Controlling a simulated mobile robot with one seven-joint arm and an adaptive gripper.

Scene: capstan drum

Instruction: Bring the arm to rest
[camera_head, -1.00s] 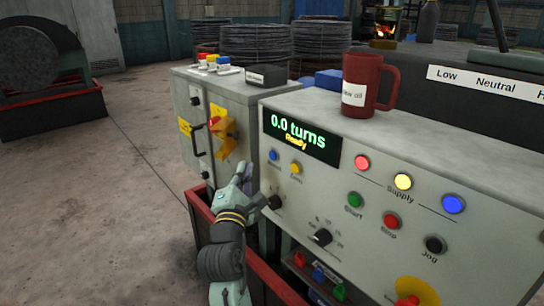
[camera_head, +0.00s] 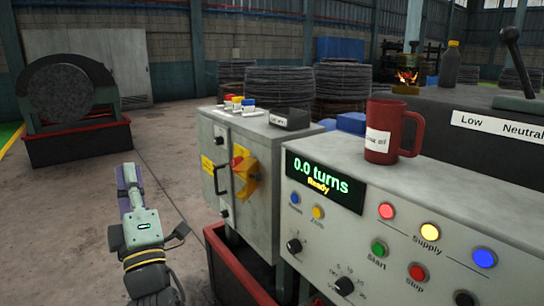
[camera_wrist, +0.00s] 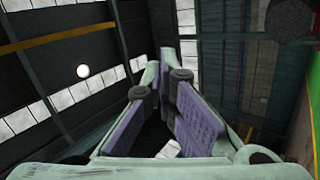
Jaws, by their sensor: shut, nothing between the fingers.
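My gripper (camera_head: 127,172) is raised at the lower left of the head view, pointing up, with its purple finger pads together and nothing between them. It is apart from the grey cabinet (camera_head: 263,175) and the control panel to its right. In the wrist view my gripper (camera_wrist: 166,60) shows its fingers meeting at the tips, with the roof and high windows behind them. The display (camera_head: 323,181) reads "0.0 turns" and "Ready".
A red mug (camera_head: 394,131) stands on the control console (camera_head: 450,185). A yellow and red switch (camera_head: 245,172) juts from the cabinet front. A drum machine (camera_head: 72,108) stands far left. Open floor (camera_head: 65,220) lies around my gripper.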

